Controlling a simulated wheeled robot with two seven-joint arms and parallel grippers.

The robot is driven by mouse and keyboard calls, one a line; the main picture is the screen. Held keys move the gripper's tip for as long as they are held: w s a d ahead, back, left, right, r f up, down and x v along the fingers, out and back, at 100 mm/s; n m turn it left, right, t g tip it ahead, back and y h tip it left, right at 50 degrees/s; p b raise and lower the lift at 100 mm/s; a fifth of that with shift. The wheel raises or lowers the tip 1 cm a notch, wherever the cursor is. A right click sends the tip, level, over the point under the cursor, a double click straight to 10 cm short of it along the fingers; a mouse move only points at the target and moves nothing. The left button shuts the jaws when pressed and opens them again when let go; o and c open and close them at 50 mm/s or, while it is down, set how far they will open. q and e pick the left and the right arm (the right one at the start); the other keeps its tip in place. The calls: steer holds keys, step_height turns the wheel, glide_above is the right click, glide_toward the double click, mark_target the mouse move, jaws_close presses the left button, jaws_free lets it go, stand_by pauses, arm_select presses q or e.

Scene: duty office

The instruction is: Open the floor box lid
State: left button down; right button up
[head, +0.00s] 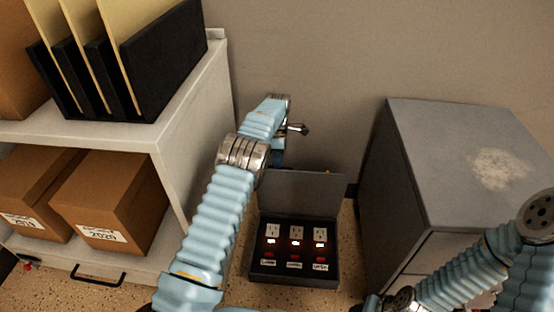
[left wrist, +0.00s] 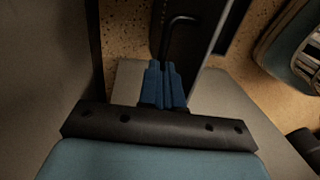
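The black floor box (head: 290,274) sits on the speckled floor between the shelf and the grey cabinet. Its lid (head: 305,192) stands raised, roughly upright at the back. Inside show several white sockets and lit switches over labels. My left gripper (head: 278,160) is at the back of the box, by the lid's upper left edge; its tips are partly hidden by the lid.
A white shelf (head: 185,150) with cardboard boxes (head: 112,205) and black file holders (head: 165,55) stands at left, with a black handle (head: 98,276) low on it. A grey cabinet (head: 455,160) stands close at right. The wall is just behind the box.

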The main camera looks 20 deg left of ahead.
arm_select(q)
steer(key=c, duration=1.2)
jaws_free()
steer(key=f, duration=0.2)
steer(key=s+f, duration=0.1)
steer(key=shift+s+d+f+g, duration=0.2)
steer(key=shift+f+g, duration=0.1)
steer(key=shift+f, duration=0.05)
steer(key=shift+r, duration=0.1)
step_height(320, 180, up, 17)
steer(key=p, duration=1.2)
glide_above(277, 170)
steer(key=w+a, duration=0.2)
steer(key=w, duration=0.4)
steer(key=shift+s+d+f, duration=0.1)
steer(key=shift+s+f, duration=0.05)
steer(key=shift+f, duration=0.05)
